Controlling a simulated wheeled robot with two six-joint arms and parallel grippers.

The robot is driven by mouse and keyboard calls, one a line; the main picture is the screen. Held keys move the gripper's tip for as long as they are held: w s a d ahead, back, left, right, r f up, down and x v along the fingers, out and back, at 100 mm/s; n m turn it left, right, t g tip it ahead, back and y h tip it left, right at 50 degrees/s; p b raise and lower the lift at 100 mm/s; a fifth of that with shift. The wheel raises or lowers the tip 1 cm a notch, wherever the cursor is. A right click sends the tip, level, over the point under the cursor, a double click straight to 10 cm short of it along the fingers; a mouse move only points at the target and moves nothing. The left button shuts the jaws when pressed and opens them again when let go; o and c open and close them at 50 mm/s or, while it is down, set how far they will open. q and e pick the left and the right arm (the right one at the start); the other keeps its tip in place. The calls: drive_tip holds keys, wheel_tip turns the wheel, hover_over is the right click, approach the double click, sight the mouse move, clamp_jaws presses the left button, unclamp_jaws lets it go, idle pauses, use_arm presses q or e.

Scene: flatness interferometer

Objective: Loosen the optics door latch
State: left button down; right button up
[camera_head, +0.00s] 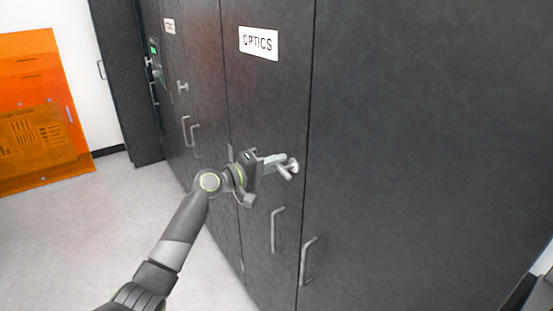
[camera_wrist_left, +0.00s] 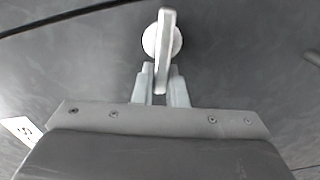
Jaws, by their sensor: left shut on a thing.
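The optics door (camera_head: 267,110) is a tall dark grey cabinet panel with a white "OPTICS" sign (camera_head: 258,43). Its latch (camera_head: 291,166) is a light metal lever on a round base, at mid-height near the door's right edge. My left gripper (camera_head: 276,163) is at the latch, its fingers shut on the lever. In the left wrist view, the latch (camera_wrist_left: 164,35) stands at the top centre, and the lower end of its lever is between the two fingertips of my left gripper (camera_wrist_left: 160,86). My right gripper is not in view.
Vertical door handles (camera_head: 276,230) and (camera_head: 306,261) sit below the latch. Another door with a sign (camera_head: 169,26) and its own latch (camera_head: 182,87) stands further left. An orange translucent panel (camera_head: 40,115) leans at the far left. The grey floor (camera_head: 95,240) there is clear.

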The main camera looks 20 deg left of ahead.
use_arm(q)
drive_tip(key=shift+f+n+p, duration=0.3)
drive_tip(key=shift+n+p, duration=0.05)
drive_tip(key=shift+n, duration=0.85)
drive_tip(key=c, duration=1.5)
unclamp_jaws()
drive_tip(key=shift+o, duration=0.2)
drive_tip(key=shift+s+a, duration=0.1)
drive_tip(key=shift+a, duration=0.05)
drive_tip(key=b+v, duration=0.5)
drive_tip(key=v, duration=1.2)
drive_tip(key=shift+b, duration=0.35)
